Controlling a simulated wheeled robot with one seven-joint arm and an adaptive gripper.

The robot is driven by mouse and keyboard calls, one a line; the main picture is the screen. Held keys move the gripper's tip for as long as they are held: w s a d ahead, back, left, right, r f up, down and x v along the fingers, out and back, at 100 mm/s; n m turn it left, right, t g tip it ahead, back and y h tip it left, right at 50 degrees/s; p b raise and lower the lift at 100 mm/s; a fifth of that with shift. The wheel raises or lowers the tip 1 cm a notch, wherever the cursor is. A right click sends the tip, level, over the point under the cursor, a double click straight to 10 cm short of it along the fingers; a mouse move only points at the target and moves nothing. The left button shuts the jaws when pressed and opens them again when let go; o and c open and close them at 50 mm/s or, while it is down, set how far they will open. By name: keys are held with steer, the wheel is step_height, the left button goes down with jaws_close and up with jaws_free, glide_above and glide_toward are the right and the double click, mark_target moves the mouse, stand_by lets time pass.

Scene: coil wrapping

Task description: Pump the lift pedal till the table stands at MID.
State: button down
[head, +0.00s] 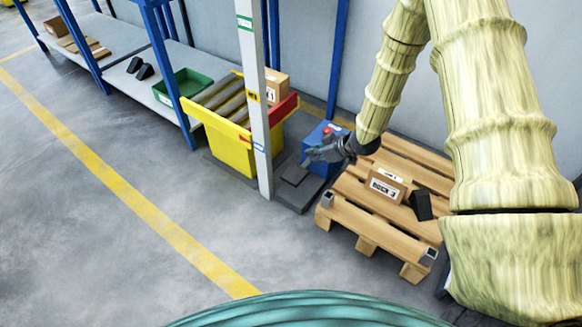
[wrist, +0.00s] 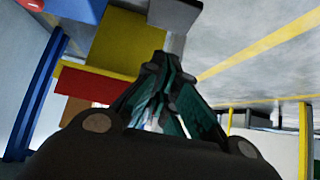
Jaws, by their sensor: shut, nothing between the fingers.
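The lift pedal (head: 295,174) is a dark grey plate on a dark base on the floor, right of the white post. The post (head: 258,120) carries a green label at the top, a yellow one midway and a blue one low down. The table itself is mostly hidden under the yellow bin (head: 226,147), which stands left of the post and also shows in the wrist view (wrist: 125,42). My gripper (head: 312,155) is shut and empty, just above and right of the pedal; I cannot tell if it touches. Its closed fingers fill the middle of the wrist view (wrist: 168,68).
A blue box (head: 322,140) stands behind my gripper. A wooden pallet (head: 365,222) with a carton (head: 386,184) and a dark wedge (head: 421,205) lies to the right. Blue-framed shelving (head: 125,48) lines the wall. Floor at front left is clear, with a yellow line (head: 130,187).

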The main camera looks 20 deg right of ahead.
steer(key=shift+f, duration=0.1)
steer(key=b, duration=0.6)
glide_toward(288, 169)
steer(key=w+a, duration=0.1)
steer(key=w+a+f, duration=0.1)
steer(key=shift+w+f, duration=0.2)
steer(key=shift+w, duration=0.1)
steer(key=shift+f+b, duration=0.6)
steer(key=shift+f, duration=0.35)
